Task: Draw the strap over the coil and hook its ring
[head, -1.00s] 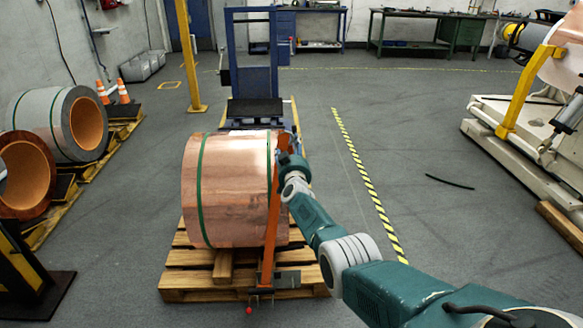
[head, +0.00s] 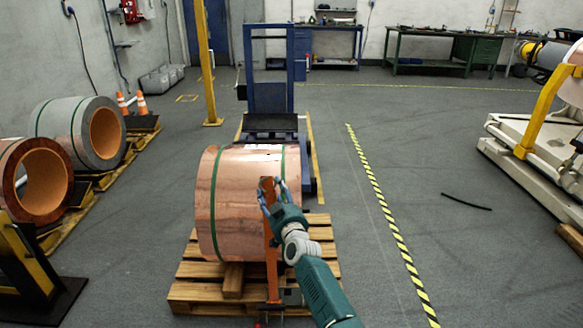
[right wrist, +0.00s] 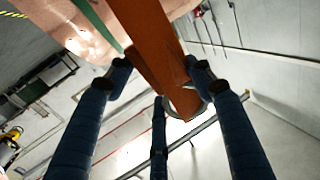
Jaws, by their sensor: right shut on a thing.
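A copper coil (head: 235,190) with green bands lies on a wooden pallet (head: 205,283). An orange strap (head: 271,262) rises from a dark fitting (head: 290,297) at the pallet's near edge, in front of the coil's right part. My right gripper (head: 270,190) is shut on the strap near its upper end, below the coil's top edge. In the right wrist view the strap (right wrist: 150,35) runs between my blue fingers (right wrist: 160,85), with a grey metal ring (right wrist: 184,108) at its end. No hook for the ring can be made out. My left gripper is out of view.
A blue lift frame (head: 270,85) stands behind the coil. More coils (head: 85,130) lie on pallets at the left, near a yellow post (head: 203,60). A striped floor line (head: 390,220) runs at the right, with free floor around it. A pale machine (head: 540,150) stands far right.

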